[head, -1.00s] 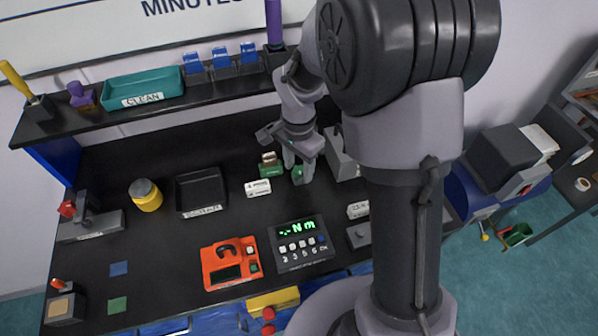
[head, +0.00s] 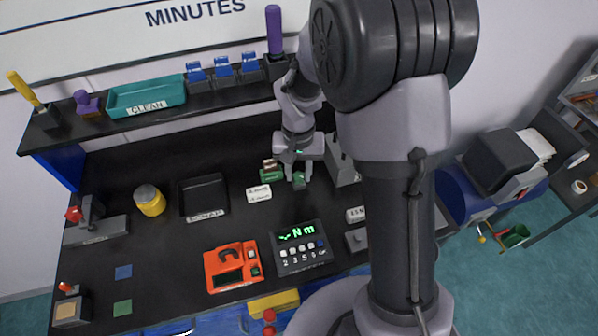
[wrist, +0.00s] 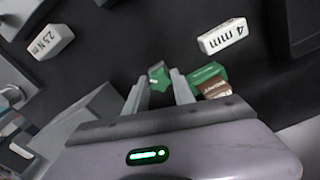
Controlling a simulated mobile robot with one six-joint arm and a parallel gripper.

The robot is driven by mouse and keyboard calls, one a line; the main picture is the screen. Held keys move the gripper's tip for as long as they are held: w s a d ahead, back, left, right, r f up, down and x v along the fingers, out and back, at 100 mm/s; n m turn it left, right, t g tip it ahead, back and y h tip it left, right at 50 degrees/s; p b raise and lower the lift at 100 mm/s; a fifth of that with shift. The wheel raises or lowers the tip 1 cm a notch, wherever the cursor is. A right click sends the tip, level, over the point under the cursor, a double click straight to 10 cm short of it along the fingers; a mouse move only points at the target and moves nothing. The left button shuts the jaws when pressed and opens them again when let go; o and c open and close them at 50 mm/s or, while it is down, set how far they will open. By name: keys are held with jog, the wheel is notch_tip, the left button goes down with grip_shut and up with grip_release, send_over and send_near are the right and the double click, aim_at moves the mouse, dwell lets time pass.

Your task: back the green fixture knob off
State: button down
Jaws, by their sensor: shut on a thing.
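The green fixture knob (wrist: 158,77) is a small star-shaped piece between the fingertips of my gripper (wrist: 160,86) in the wrist view. In the head view the knob (head: 299,183) shows low at the fingers of my gripper (head: 293,177), which points down at the black bench. The jaws are shut on the knob, one finger on each side. The green fixture (wrist: 208,74) with a brown block (wrist: 215,90) lies just right of the fingers in the wrist view. In the head view the fixture (head: 271,175) is left of the knob. Its join with the knob is not clear.
A white "4 mm" label block (wrist: 223,38) stands near the fixture. A grey device (head: 343,165) is close on the right. A torque display (head: 300,247) and an orange instrument (head: 231,267) are nearer the front. A black tray (head: 203,196) lies to the left.

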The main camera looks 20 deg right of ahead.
jog(key=shift+n, duration=0.4)
jog(key=n+p, duration=0.1)
jog(key=n, duration=0.1)
jog(key=shift+r+n, duration=0.15)
jog(key=shift+n, duration=1.15)
jog(key=n+p, duration=0.1)
jog(key=n, duration=0.2)
jog(key=shift+p, duration=0.4)
jog(key=shift+n, duration=0.8)
jog(key=c, duration=1.2)
grip_release()
jog(key=shift+f, duration=0.2)
